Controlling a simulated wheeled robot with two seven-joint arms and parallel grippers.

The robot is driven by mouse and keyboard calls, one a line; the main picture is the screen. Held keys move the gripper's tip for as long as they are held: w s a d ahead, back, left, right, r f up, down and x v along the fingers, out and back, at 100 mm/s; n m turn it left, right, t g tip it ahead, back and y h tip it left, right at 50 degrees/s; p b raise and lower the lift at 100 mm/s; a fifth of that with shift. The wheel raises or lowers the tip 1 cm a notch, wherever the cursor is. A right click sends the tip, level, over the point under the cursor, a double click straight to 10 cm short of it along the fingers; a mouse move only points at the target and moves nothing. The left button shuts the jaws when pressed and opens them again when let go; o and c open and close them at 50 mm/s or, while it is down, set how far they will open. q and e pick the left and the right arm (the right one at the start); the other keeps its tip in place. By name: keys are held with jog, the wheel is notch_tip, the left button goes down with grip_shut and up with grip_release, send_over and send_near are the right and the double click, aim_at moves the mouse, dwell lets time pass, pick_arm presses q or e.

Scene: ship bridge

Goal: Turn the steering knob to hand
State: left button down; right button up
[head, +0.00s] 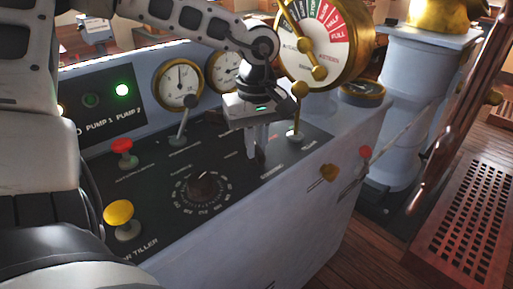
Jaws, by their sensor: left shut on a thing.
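My left gripper (256,152) reaches down from above onto the dark console panel. Its fingers are shut on a small dark knob (261,156), which appears to be the steering knob. The fingers hide most of it, and I cannot read which position it points to. My right gripper is not in view.
On the console are a round dark dial knob (203,187), a red button (122,147), a yellow button (119,213), a grey lever (183,118) and a brass lever (297,112). Gauges (179,84) and a brass telegraph (326,42) stand behind.

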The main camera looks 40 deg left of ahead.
pick_arm(q)
jog(key=shift+f+n+b, duration=0.2)
jog(key=shift+n+b, duration=0.6)
jog(key=shift+b, duration=0.05)
jog(key=n+b, duration=0.2)
jog(key=shift+n, duration=0.4)
jog(key=n+b, duration=0.2)
jog(key=n, duration=0.2)
jog(key=shift+r+b, duration=0.15)
jog(key=shift+b, duration=0.2)
jog(key=shift+a+r+n+b, duration=0.1)
jog(key=shift+n+b, duration=0.25)
jog(key=shift+n, duration=0.55)
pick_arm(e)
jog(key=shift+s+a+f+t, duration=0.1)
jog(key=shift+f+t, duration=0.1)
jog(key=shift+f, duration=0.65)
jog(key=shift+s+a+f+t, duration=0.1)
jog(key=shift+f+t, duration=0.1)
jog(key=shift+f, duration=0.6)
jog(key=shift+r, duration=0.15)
pick_arm(q)
jog(key=c, duration=1.5)
grip_release()
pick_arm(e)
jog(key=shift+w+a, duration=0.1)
pick_arm(q)
jog(key=shift+o, duration=0.2)
